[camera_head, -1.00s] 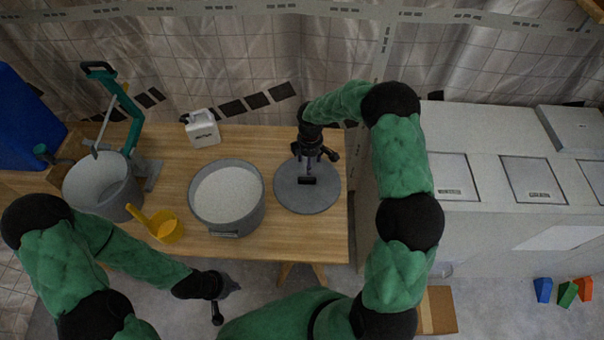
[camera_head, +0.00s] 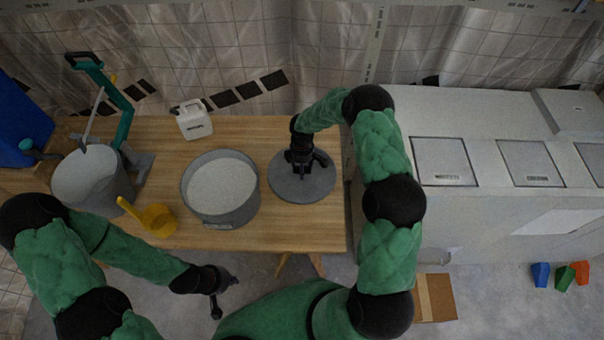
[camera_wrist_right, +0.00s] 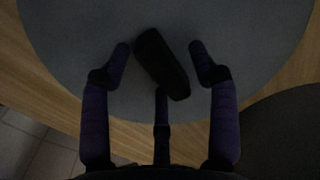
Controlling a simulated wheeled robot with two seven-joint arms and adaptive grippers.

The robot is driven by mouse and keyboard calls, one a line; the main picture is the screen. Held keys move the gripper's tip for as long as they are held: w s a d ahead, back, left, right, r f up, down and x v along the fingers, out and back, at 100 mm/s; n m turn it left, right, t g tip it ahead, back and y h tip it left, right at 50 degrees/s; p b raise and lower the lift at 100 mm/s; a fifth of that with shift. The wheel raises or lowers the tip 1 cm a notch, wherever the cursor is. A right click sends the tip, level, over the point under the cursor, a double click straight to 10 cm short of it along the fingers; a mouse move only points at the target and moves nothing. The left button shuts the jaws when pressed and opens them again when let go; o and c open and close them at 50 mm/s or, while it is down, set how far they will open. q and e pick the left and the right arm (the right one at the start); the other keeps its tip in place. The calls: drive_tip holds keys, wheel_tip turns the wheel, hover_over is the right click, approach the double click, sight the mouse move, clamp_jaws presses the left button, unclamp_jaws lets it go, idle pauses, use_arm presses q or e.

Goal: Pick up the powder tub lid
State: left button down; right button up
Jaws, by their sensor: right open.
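The powder tub lid (camera_head: 288,190) is a flat grey disc lying on the right part of the wooden table. In the right wrist view the lid (camera_wrist_right: 220,22) fills most of the picture, with its black bar handle (camera_wrist_right: 161,64) lying tilted. My right gripper (camera_head: 302,174) is over the lid and hides the handle in the head view. In the wrist view the open right gripper (camera_wrist_right: 158,60) has its fingers on either side of the handle, apart from it. My left gripper (camera_head: 225,294) is in front of the table, away from the lid; its finger opening is unclear.
The open tub of white powder (camera_head: 222,186) stands just left of the lid. A yellow scoop (camera_head: 158,218), a white jug (camera_head: 195,121) and a grey bucket (camera_head: 88,185) under a green stand are farther left. A white cabinet (camera_head: 480,220) stands to the right.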

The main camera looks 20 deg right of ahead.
clamp_jaws()
idle(0.3)
